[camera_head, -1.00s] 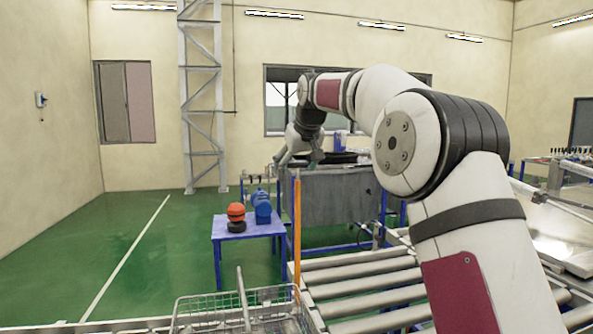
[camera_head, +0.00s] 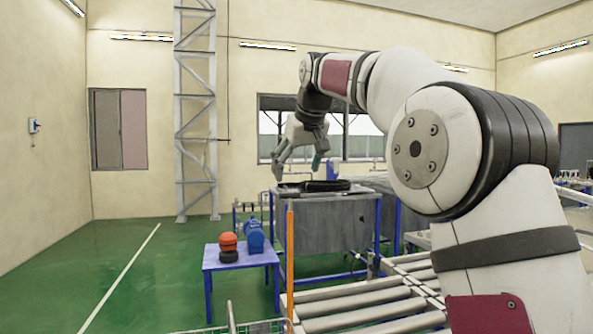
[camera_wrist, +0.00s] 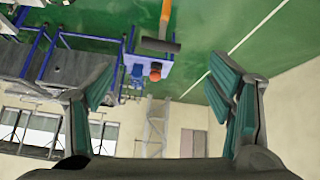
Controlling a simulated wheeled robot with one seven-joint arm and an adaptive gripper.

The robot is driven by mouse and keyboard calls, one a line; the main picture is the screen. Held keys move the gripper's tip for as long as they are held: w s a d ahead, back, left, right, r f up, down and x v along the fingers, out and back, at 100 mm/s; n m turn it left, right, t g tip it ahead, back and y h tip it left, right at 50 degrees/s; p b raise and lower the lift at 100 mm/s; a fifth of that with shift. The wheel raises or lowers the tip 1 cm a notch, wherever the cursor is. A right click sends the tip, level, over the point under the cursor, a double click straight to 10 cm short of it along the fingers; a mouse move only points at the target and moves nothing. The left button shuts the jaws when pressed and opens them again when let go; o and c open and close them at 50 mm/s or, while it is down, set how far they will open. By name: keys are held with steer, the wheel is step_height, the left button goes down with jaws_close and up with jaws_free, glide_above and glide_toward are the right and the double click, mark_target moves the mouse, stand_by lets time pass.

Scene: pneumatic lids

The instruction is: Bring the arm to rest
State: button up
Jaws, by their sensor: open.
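My gripper (camera_head: 298,168) hangs at the end of my raised arm, above and left of the grey tank in the head view. Its fingers are spread apart, and the wrist view shows nothing between the two teal-padded fingers (camera_wrist: 160,85). A black ring-shaped part (camera_head: 325,186) lies on top of the grey tank (camera_head: 325,230), below the gripper and apart from it.
A small blue table (camera_head: 240,258) bears an orange-and-black stack (camera_head: 228,247) and a blue motor-like part (camera_head: 254,236). An orange post (camera_head: 290,265) stands by the roller conveyor (camera_head: 360,305). Green floor (camera_head: 140,250) lies open at left.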

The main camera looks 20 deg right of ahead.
steer(key=shift+s, duration=0.1)
steer(key=s+a+f+g, duration=0.1)
steer(key=s+a+f, duration=0.15)
steer(key=s, duration=0.85)
steer(key=s+a+f, duration=0.1)
steer(key=s+f, duration=0.3)
steer(key=s, duration=0.7)
steer(key=s+f+m+g, duration=0.1)
steer(key=s+f+m, duration=0.1)
steer(key=s+f, duration=1.5)
steer(key=s, duration=0.4)
steer(key=shift+d+f+g, duration=0.15)
steer(key=shift+d+g, duration=0.15)
steer(key=shift+d, duration=0.1)
